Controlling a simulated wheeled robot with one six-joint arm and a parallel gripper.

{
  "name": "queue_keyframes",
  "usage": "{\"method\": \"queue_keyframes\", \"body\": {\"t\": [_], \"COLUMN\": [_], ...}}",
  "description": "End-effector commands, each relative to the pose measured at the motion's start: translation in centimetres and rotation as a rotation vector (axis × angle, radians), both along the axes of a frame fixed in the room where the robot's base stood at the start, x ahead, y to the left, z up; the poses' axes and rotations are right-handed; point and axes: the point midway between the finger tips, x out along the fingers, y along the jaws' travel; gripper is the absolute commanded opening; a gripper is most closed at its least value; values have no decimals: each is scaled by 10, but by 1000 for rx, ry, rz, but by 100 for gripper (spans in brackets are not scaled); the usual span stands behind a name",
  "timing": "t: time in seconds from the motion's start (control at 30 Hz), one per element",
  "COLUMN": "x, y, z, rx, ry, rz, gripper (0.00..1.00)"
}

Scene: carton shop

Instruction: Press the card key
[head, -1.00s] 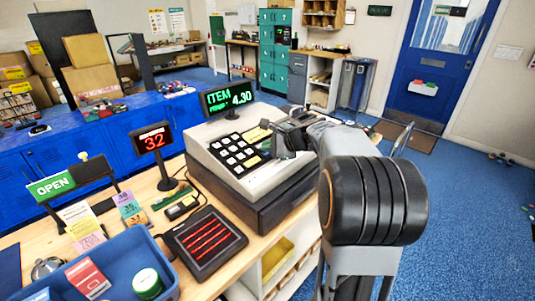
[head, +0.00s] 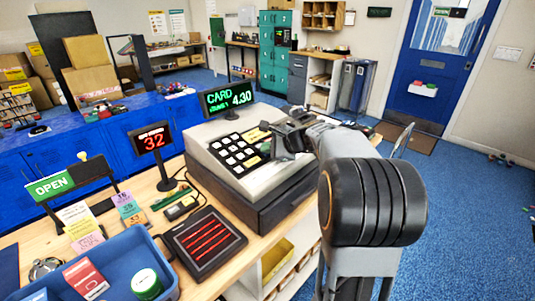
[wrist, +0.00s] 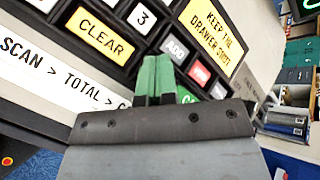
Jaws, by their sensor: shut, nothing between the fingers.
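The cash register (head: 262,185) stands on the wooden counter, with its keypad (head: 238,154) facing me. Its green display (head: 227,97) reads CARD and 4.30. My gripper (head: 273,151) is over the right part of the keypad and hides keys there. In the wrist view my gripper (wrist: 157,78) is shut and empty, its fingertips at the keys. A green key (wrist: 186,96) shows partly behind the fingers; its label is mostly hidden. The grey ADD key (wrist: 174,49) and a red key (wrist: 199,73) are beyond the tips. I cannot tell whether the fingertips touch a key.
The yellow CLEAR key (wrist: 104,36) is left of the fingers. A small red display (head: 153,139) reads 32. A black scanner pad (head: 204,237) and a blue tray (head: 118,250) with goods are at front left.

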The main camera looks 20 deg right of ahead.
Motion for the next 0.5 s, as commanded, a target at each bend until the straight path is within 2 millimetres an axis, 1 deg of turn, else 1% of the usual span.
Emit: {"method": "queue_keyframes", "body": {"t": [0.23, 0.5], "x": [0, -3], "y": [0, -1], "z": [2, 14], "rx": [0, 0], "ry": [1, 0], "rz": [1, 0], "gripper": [0, 0]}}
